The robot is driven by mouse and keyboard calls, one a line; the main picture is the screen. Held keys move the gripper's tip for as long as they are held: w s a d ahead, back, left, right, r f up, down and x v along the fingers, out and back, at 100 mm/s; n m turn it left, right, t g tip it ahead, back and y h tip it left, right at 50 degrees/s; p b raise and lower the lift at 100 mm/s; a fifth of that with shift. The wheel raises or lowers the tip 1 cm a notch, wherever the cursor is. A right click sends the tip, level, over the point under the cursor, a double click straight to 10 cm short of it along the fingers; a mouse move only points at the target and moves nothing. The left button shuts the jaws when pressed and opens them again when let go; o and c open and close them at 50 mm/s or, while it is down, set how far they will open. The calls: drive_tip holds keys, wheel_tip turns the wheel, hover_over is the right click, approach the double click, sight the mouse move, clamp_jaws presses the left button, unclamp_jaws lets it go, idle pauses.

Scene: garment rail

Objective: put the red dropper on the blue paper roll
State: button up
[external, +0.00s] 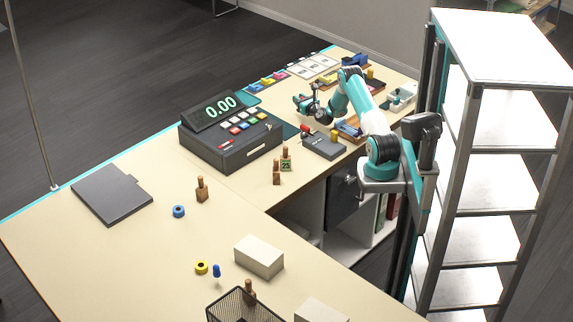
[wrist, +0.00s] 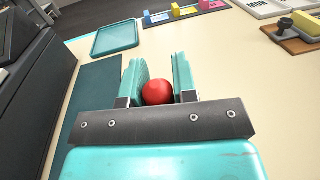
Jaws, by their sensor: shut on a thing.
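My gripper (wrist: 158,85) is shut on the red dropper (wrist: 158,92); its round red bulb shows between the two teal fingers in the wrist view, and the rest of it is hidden. In the external view my gripper (external: 308,104) is over the far part of the counter, right of the cash register. A small red thing (external: 305,128) shows just below it there; I cannot tell whether it is the dropper. The blue paper roll (external: 178,211), a small blue ring, lies on the near counter, well away to the lower left.
The cash register (external: 230,145) stands between my gripper and the blue roll. Wooden stamps (external: 202,190), a yellow roll (external: 201,267), a blue dropper (external: 216,271), a white box (external: 259,256) and a wire basket (external: 240,306) stand nearby.

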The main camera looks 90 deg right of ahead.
wheel_tip(320, 180, up, 18)
drive_tip(key=w+a+r+n+t+y+p, duration=0.1)
drive_tip(key=w+a+n+t+y+p, duration=0.15)
drive_tip(key=w+a, duration=0.75)
drive_tip(key=w+a+n+t+y+p, duration=0.15)
drive_tip(key=w+a+y, duration=0.35)
drive_tip(key=w, duration=0.9)
drive_tip(key=w+a+r+n+t+y+p, duration=0.1)
drive_tip(key=w+a+n+t+y, duration=0.15)
drive_tip(key=w+a, duration=0.8)
drive_tip(key=r+n+y+p, duration=0.1)
drive_tip(key=n+y+p, duration=0.3)
drive_tip(key=n+y, duration=0.4)
hover_over(179, 212)
drive_tip(key=w+d, duration=0.2)
drive_tip(key=shift+m+t+y, duration=0.35)
drive_tip(key=shift+m+y, duration=0.05)
drive_tip(key=shift+m, duration=0.05)
drive_tip(key=shift+w+a+f+b, duration=0.1)
drive_tip(key=shift+a+f+b, duration=0.05)
drive_tip(key=shift+f+b, duration=2.85)
drive_tip(key=shift+w+a+f+b, duration=0.1)
drive_tip(key=shift+f+b, duration=2.25)
drive_tip(key=shift+f, duration=1.3)
drive_tip(key=shift+a+f+b, duration=0.15)
drive_tip(key=shift+f+b, duration=2.5)
drive_tip(key=shift+f, duration=0.7)
drive_tip(key=shift+f, duration=0.1)
